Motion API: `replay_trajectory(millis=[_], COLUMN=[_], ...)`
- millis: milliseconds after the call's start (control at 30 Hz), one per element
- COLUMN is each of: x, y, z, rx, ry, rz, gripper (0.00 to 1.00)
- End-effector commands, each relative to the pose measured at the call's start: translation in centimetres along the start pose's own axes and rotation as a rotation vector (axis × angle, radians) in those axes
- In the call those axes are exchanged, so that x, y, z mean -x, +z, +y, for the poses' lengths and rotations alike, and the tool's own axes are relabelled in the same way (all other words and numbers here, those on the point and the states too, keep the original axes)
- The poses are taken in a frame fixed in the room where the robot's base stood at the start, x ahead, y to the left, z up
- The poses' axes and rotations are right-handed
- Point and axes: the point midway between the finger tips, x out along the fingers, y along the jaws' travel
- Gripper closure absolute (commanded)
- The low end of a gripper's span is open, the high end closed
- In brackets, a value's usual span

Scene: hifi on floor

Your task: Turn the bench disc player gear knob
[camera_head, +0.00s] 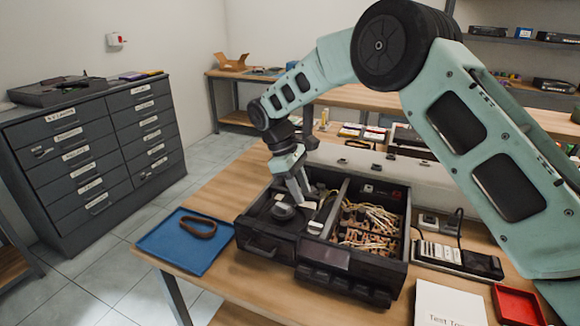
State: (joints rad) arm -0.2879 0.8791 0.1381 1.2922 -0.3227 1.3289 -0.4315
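The bench disc player (345,258) is a black open-topped chassis on the wooden bench. Its left bay holds a dark round part (283,211), which looks like the gear knob. Its right bay is full of bundled wires and boards. My gripper (302,194) points down into the left bay, just right of and above the round part. Its fingers look close together, but the view is too small to tell their gap or whether they touch the part. Part of the left bay behind the fingers is hidden.
A blue tray (168,252) with a brown belt loop (198,227) lies left of the player. To the right are a dark device (458,260), a white paper (448,306) and a red tray (518,304). A dark drawer cabinet (95,150) stands at the left.

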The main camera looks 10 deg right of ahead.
Motion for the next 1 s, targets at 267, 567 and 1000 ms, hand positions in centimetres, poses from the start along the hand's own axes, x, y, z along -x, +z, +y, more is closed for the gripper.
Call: replay_trajectory(millis=[267,567,1000], x=[5.7,7.9,8.5], y=[-0.1,0.0,0.4], z=[0.0,0.0,-1.8], rx=[0.001,0.002,0.005], ry=[0.001,0.0,-0.005], rz=[0.002,0.001,0.032], gripper=[0.65,0.65,0.65])
